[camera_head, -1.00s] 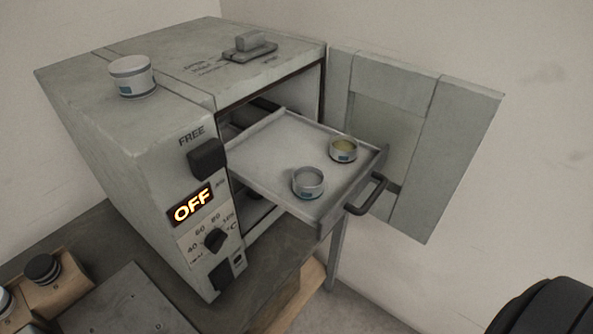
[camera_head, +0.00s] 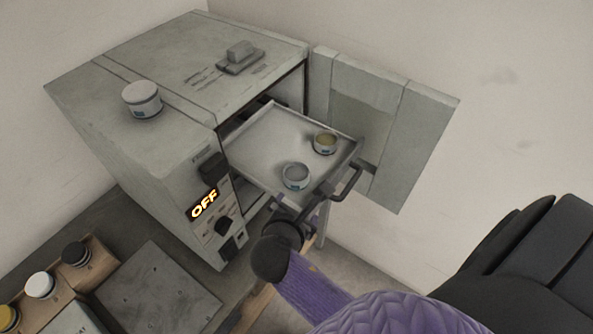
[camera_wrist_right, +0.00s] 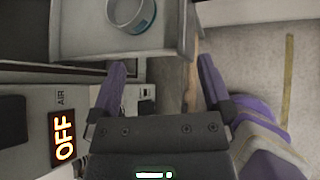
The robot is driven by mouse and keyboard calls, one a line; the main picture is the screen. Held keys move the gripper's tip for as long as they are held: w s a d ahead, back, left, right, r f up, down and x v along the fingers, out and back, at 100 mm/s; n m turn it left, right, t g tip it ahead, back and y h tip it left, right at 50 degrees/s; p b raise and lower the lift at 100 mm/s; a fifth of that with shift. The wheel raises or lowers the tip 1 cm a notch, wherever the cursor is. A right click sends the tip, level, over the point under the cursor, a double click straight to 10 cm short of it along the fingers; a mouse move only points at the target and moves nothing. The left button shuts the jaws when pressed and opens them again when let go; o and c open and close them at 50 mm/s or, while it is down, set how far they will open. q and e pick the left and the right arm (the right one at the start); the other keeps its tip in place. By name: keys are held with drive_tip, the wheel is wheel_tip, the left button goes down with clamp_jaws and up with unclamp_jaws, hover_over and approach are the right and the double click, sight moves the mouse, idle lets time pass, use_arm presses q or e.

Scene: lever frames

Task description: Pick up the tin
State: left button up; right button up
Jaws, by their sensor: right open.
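Three small tins show in the head view. A white tin (camera_head: 142,99) stands on top of the grey oven. An open, empty-looking tin (camera_head: 296,176) and an open tin with yellowish contents (camera_head: 325,142) stand on the pulled-out tray (camera_head: 262,146). My right gripper (camera_head: 298,209) is in front of the tray's near edge, close to the empty-looking tin. In the wrist view, my right gripper (camera_wrist_right: 163,88) has its purple fingers apart with nothing between them. One tin (camera_wrist_right: 130,14) shows beyond them on the tray, cut by the top edge. My left gripper is out of view.
The oven door (camera_head: 382,130) stands open on the right. The tray's dark handle (camera_head: 346,180) juts out beside my right gripper. The oven display (camera_head: 204,205) reads OFF. A wooden rack (camera_head: 85,265) with several small lidded jars stands at lower left.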

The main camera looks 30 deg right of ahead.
sight(298, 167)
drive_tip(key=w+d+n, duration=0.1)
drive_tip(key=w, duration=0.2)
drive_tip(key=w+d+f+n+t+b, duration=0.1)
drive_tip(key=w+d+n, duration=0.1)
drive_tip(key=w, duration=0.1)
drive_tip(key=w+d+f+n+h+b, duration=0.1)
drive_tip(key=w+d+n, duration=0.1)
drive_tip(key=shift+w+d+f, duration=0.15)
drive_tip(key=shift+w, duration=0.25)
drive_tip(key=shift+w+d+f, duration=0.1)
drive_tip(key=shift+w+d, duration=0.15)
drive_tip(key=c, duration=1.1)
